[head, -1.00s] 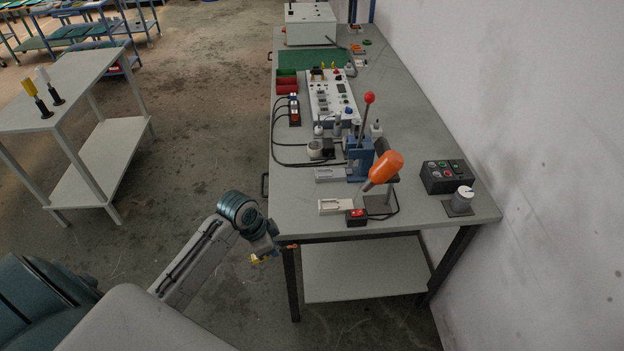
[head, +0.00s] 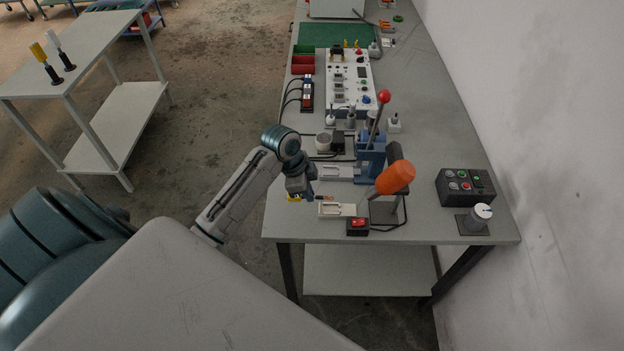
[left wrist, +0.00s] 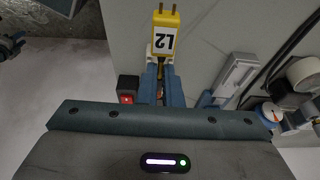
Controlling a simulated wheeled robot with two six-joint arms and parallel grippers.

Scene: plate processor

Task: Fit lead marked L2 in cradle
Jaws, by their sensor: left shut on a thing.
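My left gripper (head: 300,194) is shut on the yellow lead marked L2 (left wrist: 163,36). The lead has two metal pins at its end and a white L2 label. In the head view the lead shows as a small yellow patch (head: 294,198) above the bench's left edge. A pale slotted block (head: 337,210), which looks like a cradle, lies just right of the gripper. It is mostly hidden behind the lead in the left wrist view. A similar grey slotted block (head: 338,172) lies farther back, also in the left wrist view (left wrist: 238,72). My right gripper is not in view.
An orange-handled tool on a stand (head: 394,178) and a red switch box (head: 357,226) stand right of the pale block. A blue lever press (head: 371,158) stands behind. A black button box (head: 465,187) is farther right.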

